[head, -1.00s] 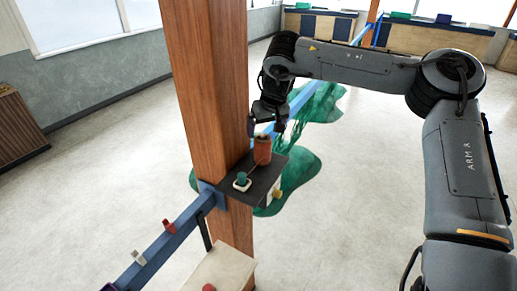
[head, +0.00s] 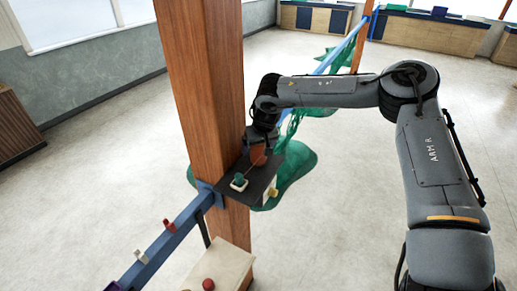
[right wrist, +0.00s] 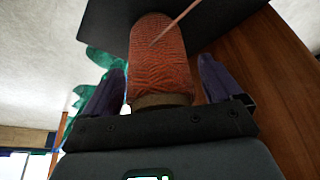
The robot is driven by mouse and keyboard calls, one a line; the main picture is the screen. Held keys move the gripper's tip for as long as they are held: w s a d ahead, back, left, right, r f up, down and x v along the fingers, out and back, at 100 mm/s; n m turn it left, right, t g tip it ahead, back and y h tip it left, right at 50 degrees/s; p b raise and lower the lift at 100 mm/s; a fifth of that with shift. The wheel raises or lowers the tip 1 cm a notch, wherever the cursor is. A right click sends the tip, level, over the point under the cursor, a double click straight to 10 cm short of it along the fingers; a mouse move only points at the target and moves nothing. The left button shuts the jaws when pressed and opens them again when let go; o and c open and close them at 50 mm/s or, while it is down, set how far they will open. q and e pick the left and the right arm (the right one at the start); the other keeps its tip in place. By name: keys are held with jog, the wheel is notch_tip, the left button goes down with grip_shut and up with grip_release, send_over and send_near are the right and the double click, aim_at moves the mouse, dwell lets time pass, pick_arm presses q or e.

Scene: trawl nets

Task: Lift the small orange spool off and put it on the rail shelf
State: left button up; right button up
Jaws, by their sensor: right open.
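The small orange spool (head: 258,155) stands on a dark shelf (head: 262,181) fixed at the wooden post. My right gripper (head: 262,138) is down at the spool and partly hides it. In the right wrist view the wound orange spool (right wrist: 157,62) sits between the two spread fingers of my right gripper (right wrist: 162,80), with gaps at both sides. A thin strand (right wrist: 175,22) runs off it. A green spool (head: 239,179) on a pale base shares the shelf. My left gripper is out of view. I cannot tell which surface is the rail shelf.
The wooden post (head: 205,90) rises close beside the shelf. A blue rail (head: 170,238) with small clips runs to the lower left. A pale box (head: 228,262) with a red knob stands below. Green netting (head: 296,165) hangs behind the shelf. Open floor lies around.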

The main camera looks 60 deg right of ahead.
jog(key=shift+c, duration=0.2)
jog(key=c, duration=1.1)
jog(key=shift+o, duration=0.2)
jog(key=shift+r, duration=0.15)
jog(key=shift+w+r+b, duration=0.1)
jog(key=shift+r+b, duration=0.2)
jog(key=shift+r, duration=0.2)
notch_tip(320, 180, up, 13)
jog(key=b, duration=0.3)
jog(key=shift+r, duration=0.2)
notch_tip(320, 180, up, 13)
jog(key=shift+r+p, duration=0.15)
jog(key=shift+p, duration=0.25)
